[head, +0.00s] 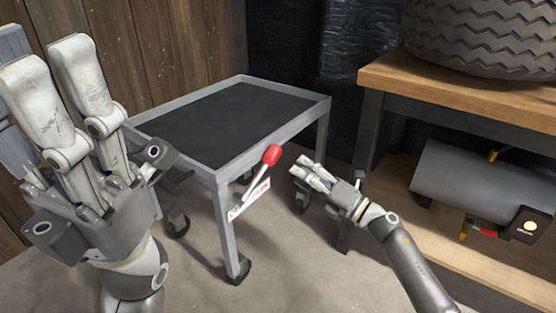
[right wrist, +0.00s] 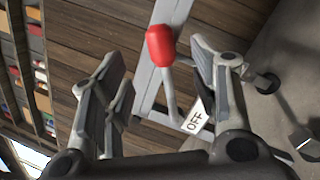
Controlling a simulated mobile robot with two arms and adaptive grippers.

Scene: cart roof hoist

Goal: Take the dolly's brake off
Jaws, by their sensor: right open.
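The dolly (head: 222,172) is a grey metal cart with a black top, standing on castors. Its brake lever (head: 271,155) has a red knob and a thin metal shaft, tilted up and right from a small label plate (head: 262,190) at the near corner. My right gripper (head: 306,172) is open, just right of the lever, fingers pointing at it. In the right wrist view the red knob (right wrist: 160,46) shows between the spread fingers, beyond their tips, with "OFF" on the label (right wrist: 195,117). My left gripper (head: 62,90) is raised at the left, away from the lever; its jaw opening is unclear.
A wooden workbench (head: 450,93) with dark legs stands at the right, with a tyre (head: 480,40) on top. A grey cylinder (head: 465,185) with a lit box lies on its lower shelf. Wooden walls stand behind the dolly. The floor in front is clear.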

